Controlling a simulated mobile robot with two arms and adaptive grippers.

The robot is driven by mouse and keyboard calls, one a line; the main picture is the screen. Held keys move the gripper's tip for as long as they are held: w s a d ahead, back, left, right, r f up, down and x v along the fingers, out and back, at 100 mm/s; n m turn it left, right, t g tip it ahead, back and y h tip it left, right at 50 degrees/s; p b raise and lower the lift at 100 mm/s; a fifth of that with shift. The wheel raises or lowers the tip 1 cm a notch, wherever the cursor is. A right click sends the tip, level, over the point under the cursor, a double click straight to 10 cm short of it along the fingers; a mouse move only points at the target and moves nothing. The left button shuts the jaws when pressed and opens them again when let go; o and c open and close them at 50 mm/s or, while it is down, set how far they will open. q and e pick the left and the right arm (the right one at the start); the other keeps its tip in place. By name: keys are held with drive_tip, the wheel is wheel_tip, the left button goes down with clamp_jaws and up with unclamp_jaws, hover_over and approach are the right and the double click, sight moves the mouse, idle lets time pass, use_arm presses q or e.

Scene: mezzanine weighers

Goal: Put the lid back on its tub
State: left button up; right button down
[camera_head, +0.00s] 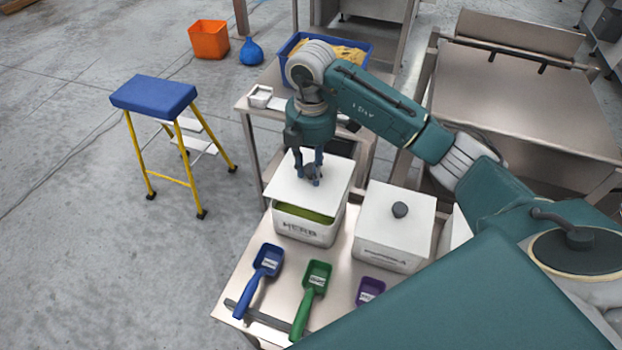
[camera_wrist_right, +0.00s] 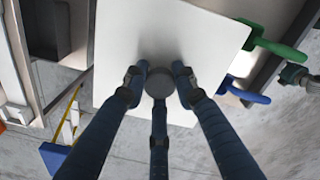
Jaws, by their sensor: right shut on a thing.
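My right gripper (camera_head: 310,178) is shut on the dark knob of a square white lid (camera_head: 337,172). In the right wrist view the fingers (camera_wrist_right: 159,85) close around the round grey knob, and the lid (camera_wrist_right: 205,35) spreads out beneath them. The white tub marked HERB (camera_head: 305,230) stands on the steel table. Green contents show along its front, under the lid's near edge. The lid appears above the tub and shifted toward its back; its exact height over the rim is hard to tell.
A second white tub (camera_head: 385,252) with its lid on stands just right of the HERB tub. A blue scoop (camera_head: 265,268), a green scoop (camera_head: 317,277) and a purple scoop (camera_head: 370,289) lie in front. A blue crate (camera_head: 291,43) stands behind. A blue-topped step stool (camera_head: 153,94) stands left.

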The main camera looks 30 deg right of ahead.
drive_tip(key=shift+f, duration=0.3)
wheel_tip(320, 180, down, 3)
drive_tip(key=shift+s+f+p, duration=0.1)
drive_tip(key=shift+f+p, duration=0.1)
drive_tip(key=shift+p, duration=0.35)
drive_tip(key=shift+f, duration=0.5)
drive_tip(key=c, duration=1.4)
unclamp_jaws()
drive_tip(key=shift+f, duration=0.15)
